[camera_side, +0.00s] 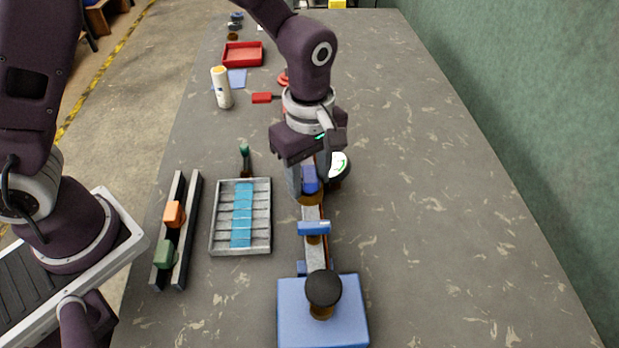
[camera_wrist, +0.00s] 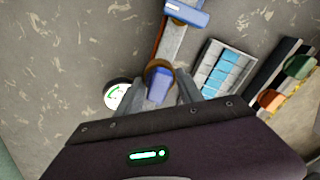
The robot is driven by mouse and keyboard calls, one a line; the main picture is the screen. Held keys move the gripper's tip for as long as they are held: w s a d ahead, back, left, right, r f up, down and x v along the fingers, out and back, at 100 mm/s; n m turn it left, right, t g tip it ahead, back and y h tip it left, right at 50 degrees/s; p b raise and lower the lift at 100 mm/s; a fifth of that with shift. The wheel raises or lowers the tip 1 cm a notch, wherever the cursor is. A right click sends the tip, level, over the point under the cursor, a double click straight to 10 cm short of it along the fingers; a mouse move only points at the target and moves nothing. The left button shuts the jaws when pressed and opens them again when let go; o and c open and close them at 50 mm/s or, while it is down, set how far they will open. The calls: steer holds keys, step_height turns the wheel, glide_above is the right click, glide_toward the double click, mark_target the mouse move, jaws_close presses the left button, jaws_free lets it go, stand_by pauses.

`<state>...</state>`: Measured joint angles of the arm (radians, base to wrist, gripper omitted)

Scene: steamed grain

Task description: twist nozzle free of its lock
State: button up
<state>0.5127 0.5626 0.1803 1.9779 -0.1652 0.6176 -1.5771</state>
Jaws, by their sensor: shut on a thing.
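A blue block-shaped part, which I take as the nozzle (camera_side: 309,179), sits at the far end of a grey bar (camera_side: 313,252), by a brown round collar (camera_side: 310,199). My gripper (camera_side: 308,184) points down over it, with a finger on each side. In the wrist view the nozzle (camera_wrist: 160,84) lies between the two fingers, and the brown collar (camera_wrist: 159,66) shows just beyond it. My gripper is shut on the nozzle. The lock itself cannot be made out, and the fingers partly hide the nozzle in the side view.
A blue base with a black knob (camera_side: 323,288) stands at the near end; a blue crosspiece (camera_side: 314,228) spans the bar. A white round dial (camera_side: 338,165) is close at right. A grey tray (camera_side: 267,240) and a dark rail (camera_side: 194,211) lie left. The table's right side is clear.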

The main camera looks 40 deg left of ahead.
steer(key=n, duration=0.4)
steer(key=shift+d, duration=0.15)
steer(key=shift+w+n, duration=0.1)
steer(key=shift+n, duration=1.1)
steer(key=n, duration=0.8)
steer(key=o, duration=1.6)
